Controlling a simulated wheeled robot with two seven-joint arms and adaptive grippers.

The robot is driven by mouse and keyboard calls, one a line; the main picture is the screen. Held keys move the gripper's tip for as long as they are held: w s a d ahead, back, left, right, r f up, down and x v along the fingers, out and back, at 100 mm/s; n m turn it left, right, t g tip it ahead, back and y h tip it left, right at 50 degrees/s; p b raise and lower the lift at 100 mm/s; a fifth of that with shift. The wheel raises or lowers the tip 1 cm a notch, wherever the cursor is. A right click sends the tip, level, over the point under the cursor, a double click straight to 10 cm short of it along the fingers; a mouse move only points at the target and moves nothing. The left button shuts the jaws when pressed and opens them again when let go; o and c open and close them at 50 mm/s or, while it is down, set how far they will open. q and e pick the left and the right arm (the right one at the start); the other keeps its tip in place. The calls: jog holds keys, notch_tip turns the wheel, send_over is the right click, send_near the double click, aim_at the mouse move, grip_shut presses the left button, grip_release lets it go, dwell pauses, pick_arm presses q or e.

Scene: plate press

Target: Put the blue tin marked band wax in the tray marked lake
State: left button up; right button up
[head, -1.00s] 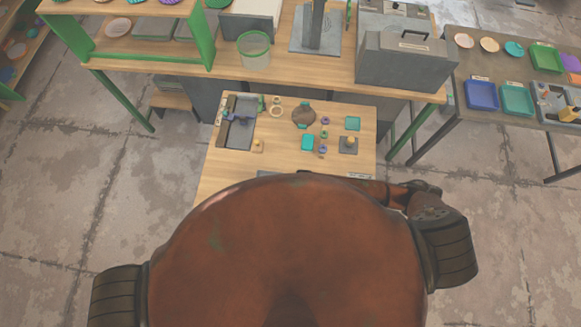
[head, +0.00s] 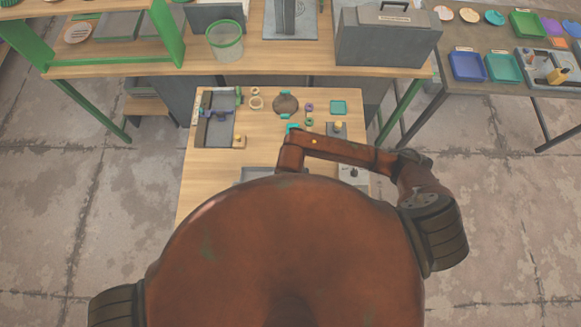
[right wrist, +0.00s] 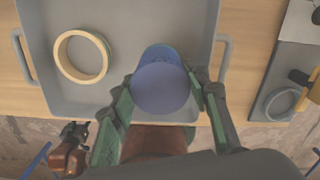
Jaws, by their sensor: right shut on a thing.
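My right gripper (right wrist: 160,92) is shut on a round blue tin (right wrist: 160,88), seen in the right wrist view with a finger on each side. No marking on the tin can be read. Behind it is a grey tray (right wrist: 120,105) with a handle at each side; I cannot tell whether the tin touches it. Part of a grey tray (head: 258,174) also shows at the near edge of the table in the head view. I cannot read the word lake anywhere. My left gripper is not clearly visible.
A cream ring (right wrist: 81,57) lies in the grey tray, left of the tin. The wooden table (head: 205,180) holds a dark brown round pot (head: 285,104), a teal square (head: 339,107) and small parts. A side table bears a blue tray (head: 467,66) and a teal tray (head: 503,68).

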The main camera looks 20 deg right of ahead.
jog(key=shift+f+b, duration=0.8)
jog(key=shift+f, duration=0.7)
jog(key=shift+f, duration=0.15)
jog(key=o, duration=1.5)
notch_tip(320, 180, up, 12)
jog(key=shift+r+b, duration=0.15)
jog(key=shift+b, duration=0.6)
